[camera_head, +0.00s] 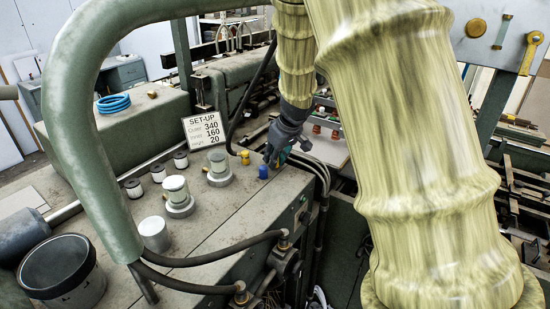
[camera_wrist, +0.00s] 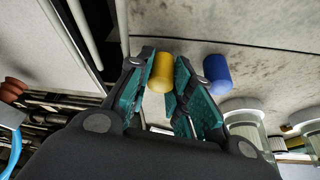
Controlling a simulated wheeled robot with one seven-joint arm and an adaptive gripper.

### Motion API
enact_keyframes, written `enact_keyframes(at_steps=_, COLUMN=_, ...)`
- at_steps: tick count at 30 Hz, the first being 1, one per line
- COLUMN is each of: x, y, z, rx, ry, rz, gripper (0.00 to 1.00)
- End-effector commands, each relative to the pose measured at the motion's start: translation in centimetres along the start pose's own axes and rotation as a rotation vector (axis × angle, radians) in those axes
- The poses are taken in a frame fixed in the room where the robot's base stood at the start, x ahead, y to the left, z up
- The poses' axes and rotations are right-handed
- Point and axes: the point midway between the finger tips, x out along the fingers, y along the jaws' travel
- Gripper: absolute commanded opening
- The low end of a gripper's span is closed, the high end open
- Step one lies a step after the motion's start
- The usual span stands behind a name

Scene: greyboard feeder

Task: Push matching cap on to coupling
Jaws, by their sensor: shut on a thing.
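My gripper (camera_head: 279,158) is low at the right end of the bench top. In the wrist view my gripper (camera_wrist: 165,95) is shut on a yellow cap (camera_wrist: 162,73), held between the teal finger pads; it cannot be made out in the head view. A blue cap (camera_head: 263,172) stands on the bench just left of my gripper; it also shows in the wrist view (camera_wrist: 217,73), close beside the finger but outside the jaws. Small red parts (camera_head: 317,130) with coloured pieces lie beyond the gripper; I cannot tell which is the coupling.
Hoses (camera_head: 215,258) run along the front. A pale panel (camera_head: 328,150) is beyond the gripper.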

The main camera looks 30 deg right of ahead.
Motion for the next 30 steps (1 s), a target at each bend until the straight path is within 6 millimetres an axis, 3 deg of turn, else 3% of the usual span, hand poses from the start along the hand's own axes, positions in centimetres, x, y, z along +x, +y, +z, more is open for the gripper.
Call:
enact_keyframes(at_steps=14, x=-3.2, y=0.0, z=-1.3, rx=0.001, ry=0.0, rz=0.0, gripper=0.05)
enact_keyframes(at_steps=30, x=-7.2, y=-5.7, z=6.9, rx=0.002, ry=0.0, rz=0.0, gripper=0.05)
